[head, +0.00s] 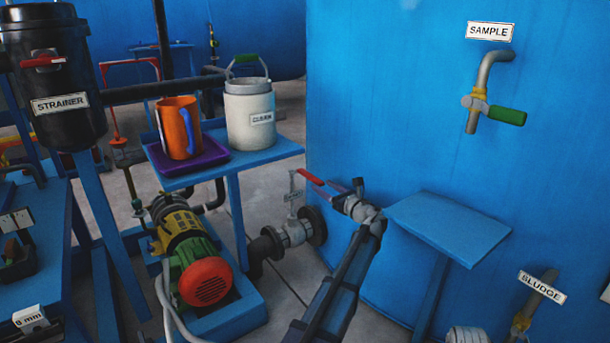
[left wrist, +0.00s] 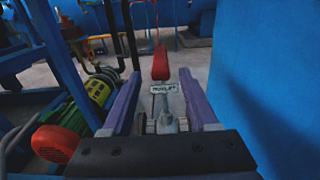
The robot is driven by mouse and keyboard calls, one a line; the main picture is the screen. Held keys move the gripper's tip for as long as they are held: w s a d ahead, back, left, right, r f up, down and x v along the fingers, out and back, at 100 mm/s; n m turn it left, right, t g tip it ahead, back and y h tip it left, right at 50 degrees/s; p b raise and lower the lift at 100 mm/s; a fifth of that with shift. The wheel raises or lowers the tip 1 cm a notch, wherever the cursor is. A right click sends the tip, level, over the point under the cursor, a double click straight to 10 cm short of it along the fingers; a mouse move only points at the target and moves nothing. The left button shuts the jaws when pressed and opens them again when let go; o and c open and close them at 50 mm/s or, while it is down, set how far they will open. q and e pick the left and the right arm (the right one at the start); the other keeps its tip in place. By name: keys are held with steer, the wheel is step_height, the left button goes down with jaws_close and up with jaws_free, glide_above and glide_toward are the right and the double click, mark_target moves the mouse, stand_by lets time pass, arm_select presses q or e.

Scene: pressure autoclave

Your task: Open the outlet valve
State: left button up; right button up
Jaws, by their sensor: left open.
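The outlet valve (head: 292,235) is a grey valve on a flanged pipe low beside the blue tank, with a red lever handle (head: 312,180) and a small white tag (head: 293,196). In the left wrist view the red handle (left wrist: 160,64) stands between the fingertips, with the tag (left wrist: 164,88) and grey valve parts below it. My left gripper (head: 345,197) is at the near end of the lever in the head view. Its purple fingers (left wrist: 160,76) are apart, one on each side of the handle, with gaps visible. My right gripper does not show.
The blue tank wall (head: 400,100) is close on the right, with a small blue shelf (head: 450,225). A green pump with a red end (head: 205,281) stands left. A blue table (head: 285,150) holds an orange mug (head: 178,128) and a grey canister (head: 250,115).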

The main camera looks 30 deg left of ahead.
mark_target(310, 175)
arm_select(q)
steer(key=shift+x, duration=4.45)
steer(key=shift+c, duration=0.3)
jaws_close()
